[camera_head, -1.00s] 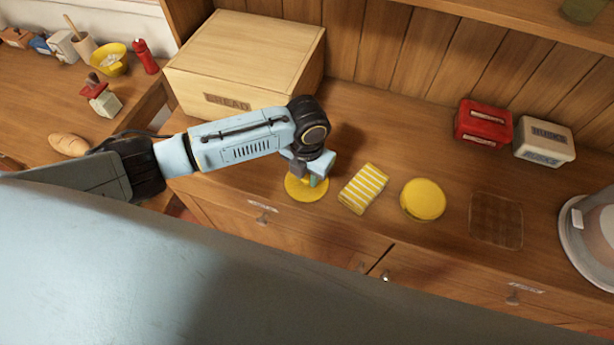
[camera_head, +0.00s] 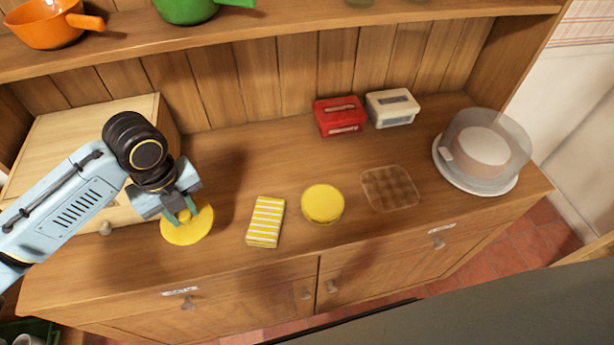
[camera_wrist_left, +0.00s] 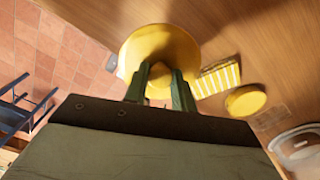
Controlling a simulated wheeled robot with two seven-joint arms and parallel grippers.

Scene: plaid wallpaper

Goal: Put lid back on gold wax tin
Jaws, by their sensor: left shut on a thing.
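A flat round yellow lid (camera_head: 187,228) is at my left gripper (camera_head: 184,212) in the head view. My left gripper is shut on the lid's raised middle, and the fingers hide part of it. The lid also shows in the left wrist view (camera_wrist_left: 160,42), with the fingers (camera_wrist_left: 160,82) on its centre. It seems to be held above the counter, but its exact height is hard to judge. A round yellow tin (camera_head: 323,203) stands on the counter to the right, apart from the lid. It also shows in the wrist view (camera_wrist_left: 246,100). My right gripper is not in view.
A yellow-and-white striped block (camera_head: 266,222) lies between lid and tin. Red (camera_head: 340,116) and white (camera_head: 392,108) boxes stand behind, a domed cake stand (camera_head: 482,155) far right. A wooden box (camera_head: 92,124) is behind my left arm.

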